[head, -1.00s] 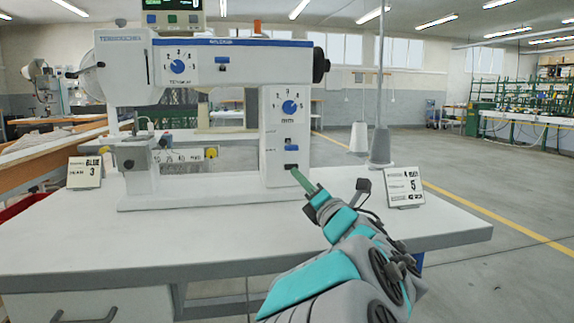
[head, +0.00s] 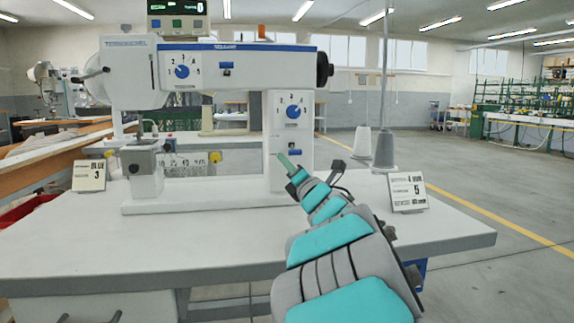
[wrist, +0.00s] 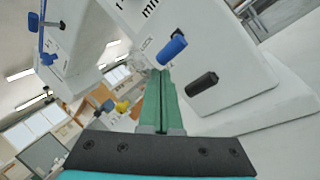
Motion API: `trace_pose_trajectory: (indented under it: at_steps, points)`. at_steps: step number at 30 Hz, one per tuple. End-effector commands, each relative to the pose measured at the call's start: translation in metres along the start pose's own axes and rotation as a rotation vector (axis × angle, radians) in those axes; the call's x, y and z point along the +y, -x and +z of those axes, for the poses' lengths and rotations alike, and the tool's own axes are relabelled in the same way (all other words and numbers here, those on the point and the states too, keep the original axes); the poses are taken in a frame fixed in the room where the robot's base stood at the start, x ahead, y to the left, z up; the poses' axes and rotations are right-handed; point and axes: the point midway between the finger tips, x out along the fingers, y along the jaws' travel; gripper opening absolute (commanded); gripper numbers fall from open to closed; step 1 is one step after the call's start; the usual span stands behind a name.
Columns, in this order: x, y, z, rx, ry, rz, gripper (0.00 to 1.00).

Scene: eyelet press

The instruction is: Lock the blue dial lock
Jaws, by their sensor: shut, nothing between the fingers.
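A white sewing-type machine (head: 200,193) carries a blue dial (head: 293,112) marked mm on its right column. A small blue lever (head: 294,152) sits below that dial; it also shows in the wrist view (wrist: 172,50), standing out from the column. A black lever (wrist: 202,84) sits beside it in the wrist view and is hidden in the head view.
A card reading BLUE 3 (head: 89,175) stands at the left of the white table (head: 180,248). Another card showing 5 (head: 406,191) stands at the right. A thread cone (head: 362,142) and a pole with a grey cone (head: 384,150) stand right of the machine.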

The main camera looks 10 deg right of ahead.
Motion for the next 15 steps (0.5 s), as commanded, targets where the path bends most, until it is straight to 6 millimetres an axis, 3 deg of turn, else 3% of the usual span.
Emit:
trace_pose_trajectory:
  at_steps: [15]
  points:
    - [0.0052, -0.0001, 0.0027, 0.034, -0.014, -0.044, 0.0]
